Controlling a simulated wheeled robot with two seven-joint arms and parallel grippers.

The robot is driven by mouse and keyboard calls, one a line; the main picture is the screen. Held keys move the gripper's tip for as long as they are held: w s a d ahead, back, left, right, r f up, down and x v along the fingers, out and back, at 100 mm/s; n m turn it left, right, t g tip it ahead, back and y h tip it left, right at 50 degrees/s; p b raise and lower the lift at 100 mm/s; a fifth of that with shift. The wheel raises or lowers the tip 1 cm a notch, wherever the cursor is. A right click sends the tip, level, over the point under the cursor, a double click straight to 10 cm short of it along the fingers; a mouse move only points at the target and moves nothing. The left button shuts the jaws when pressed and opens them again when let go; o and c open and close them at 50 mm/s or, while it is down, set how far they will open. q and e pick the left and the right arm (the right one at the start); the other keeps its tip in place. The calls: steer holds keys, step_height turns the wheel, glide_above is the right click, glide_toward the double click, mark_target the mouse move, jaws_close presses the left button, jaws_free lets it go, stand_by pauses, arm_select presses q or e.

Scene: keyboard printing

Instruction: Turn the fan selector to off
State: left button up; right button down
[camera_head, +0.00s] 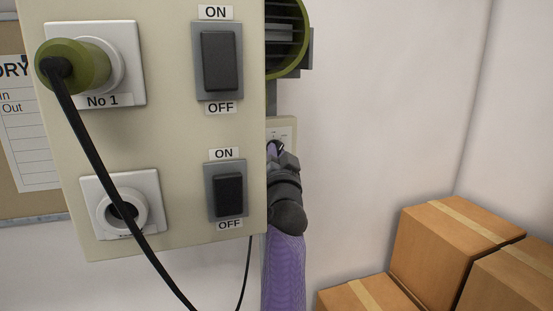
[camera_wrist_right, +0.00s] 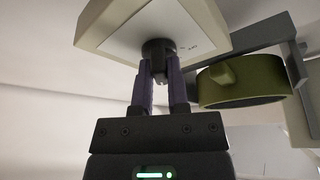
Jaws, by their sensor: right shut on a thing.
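The fan selector plate (camera_head: 287,126) is a pale plate on the wall, mostly hidden behind the panel and my right arm in the head view. In the right wrist view the selector plate (camera_wrist_right: 130,25) fills the upper middle, with a dark round knob (camera_wrist_right: 158,47) on it. My right gripper (camera_head: 274,148) reaches up to the selector beside the panel's right edge. In the right wrist view my right gripper (camera_wrist_right: 160,68) has its two purple fingers on either side of the knob, shut on it. The knob's pointer and markings are too small to read. My left gripper is not in view.
A beige panel (camera_head: 160,180) with ON/OFF switches and two sockets stands just left of my right arm. A green plug (camera_head: 80,65) with a black cable sits in the top socket. A green round fan (camera_wrist_right: 240,82) is near the selector. Cardboard boxes (camera_head: 435,245) stand lower right.

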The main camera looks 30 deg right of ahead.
steer(key=n+t+y, duration=0.1)
steer(key=n, duration=0.2)
steer(key=n+t+y+b, duration=0.1)
steer(key=n, duration=0.2)
steer(key=shift+d+n, duration=0.2)
steer(key=shift+n, duration=0.1)
steer(key=n+y, duration=0.2)
steer(key=shift+n+t, duration=0.3)
steer(key=shift+n, duration=0.1)
steer(key=n+y, duration=0.1)
steer(key=n, duration=0.1)
steer(key=shift+d+n+y, duration=0.1)
steer(key=shift+n+y, duration=0.2)
steer(key=shift+n, duration=0.1)
steer(key=n+y+p, duration=0.1)
steer(key=n, duration=0.1)
steer(key=n+y+p, duration=0.1)
steer(key=n, duration=0.2)
steer(key=shift+s+d+r+y, duration=0.1)
steer(key=shift+r+y, duration=0.1)
steer(key=shift+y, duration=0.1)
steer(key=shift+n+g+y+p, duration=0.2)
steer(key=shift+n+y+p, duration=0.45)
steer(key=shift+n, duration=0.6)
steer(key=shift+n+g+y+p, duration=0.2)
steer(key=shift+n+y+p, duration=0.45)
steer(key=shift+n, duration=0.6)
